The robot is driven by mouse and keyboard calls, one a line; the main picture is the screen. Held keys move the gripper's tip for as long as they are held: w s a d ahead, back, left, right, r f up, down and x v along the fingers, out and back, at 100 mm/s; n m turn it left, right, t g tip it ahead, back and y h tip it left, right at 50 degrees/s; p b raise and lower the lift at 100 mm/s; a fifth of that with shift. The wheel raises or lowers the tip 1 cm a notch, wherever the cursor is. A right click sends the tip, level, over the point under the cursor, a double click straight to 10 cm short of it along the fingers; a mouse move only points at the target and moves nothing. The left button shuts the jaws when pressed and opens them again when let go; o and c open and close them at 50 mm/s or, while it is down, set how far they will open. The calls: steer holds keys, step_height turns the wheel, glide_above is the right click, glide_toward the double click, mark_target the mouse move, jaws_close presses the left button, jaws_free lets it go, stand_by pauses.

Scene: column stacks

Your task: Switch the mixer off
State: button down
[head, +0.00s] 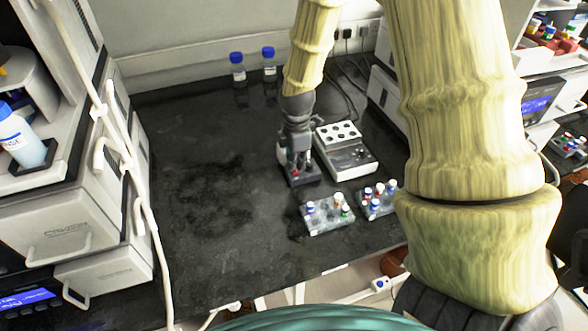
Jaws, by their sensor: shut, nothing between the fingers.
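My gripper (297,168) is shut and points down onto a small device with a dark base (306,181) and a red spot, which looks like the mixer. The fingers cover most of this device, and a bit of its pale body shows at their left. The fingertips are at or just above it; I cannot tell whether they touch. The state of its switch is hidden.
A white block unit (357,163) with dark round wells stands close at the right. Two tube racks (326,228) (364,207) with coloured caps stand in front. Two blue-capped bottles (237,72) (268,66) stand at the back. The bench's left part (200,240) is clear.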

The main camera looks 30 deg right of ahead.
steer(key=shift+f+b, duration=0.3)
steer(key=shift+f, duration=0.75)
stand_by(0.7)
steer(key=shift+r, duration=0.15)
steer(key=shift+r+p, duration=2.35)
steer(key=shift+r, duration=0.1)
